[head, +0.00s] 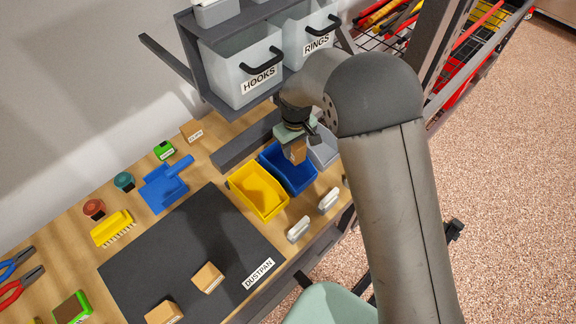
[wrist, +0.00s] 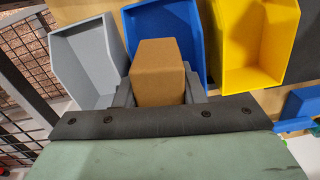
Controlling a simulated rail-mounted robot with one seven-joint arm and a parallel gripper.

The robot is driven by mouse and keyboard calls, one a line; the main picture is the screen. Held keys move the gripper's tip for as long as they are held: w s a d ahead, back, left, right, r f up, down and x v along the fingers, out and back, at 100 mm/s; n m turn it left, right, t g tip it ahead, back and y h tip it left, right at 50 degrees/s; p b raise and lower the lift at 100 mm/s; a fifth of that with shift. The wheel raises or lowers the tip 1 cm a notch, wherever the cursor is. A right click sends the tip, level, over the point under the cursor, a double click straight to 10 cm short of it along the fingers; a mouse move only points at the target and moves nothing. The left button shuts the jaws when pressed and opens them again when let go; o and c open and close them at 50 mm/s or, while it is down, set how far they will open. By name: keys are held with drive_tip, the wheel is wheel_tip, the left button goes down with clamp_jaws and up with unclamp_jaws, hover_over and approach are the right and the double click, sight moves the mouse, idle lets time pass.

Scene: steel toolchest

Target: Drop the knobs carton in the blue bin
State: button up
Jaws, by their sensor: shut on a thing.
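My gripper (wrist: 158,92) is shut on a small brown carton (wrist: 158,70), one finger on each side of it. No label on the carton is readable in either view. In the head view the carton (head: 296,152) is held over the blue bin (head: 290,178). In the wrist view the blue bin (wrist: 192,30) lies behind the carton, which hides much of the bin's inside. I cannot tell the exact height of the carton over the bin.
A yellow bin (head: 258,191) and a grey bin (head: 324,146) flank the blue bin. Two cartons (head: 208,277) lie on the dark mat, and another carton (head: 191,131) stands near the wall. Shelf bins marked HOOKS (head: 241,68) and RINGS (head: 309,36) stand above.

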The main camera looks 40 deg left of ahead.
wheel_tip(320, 180, down, 5)
drive_tip(key=shift+r+b, duration=0.1)
drive_tip(key=shift+b, duration=0.9)
drive_tip(key=o, duration=1.1)
drive_tip(key=shift+r, duration=0.1)
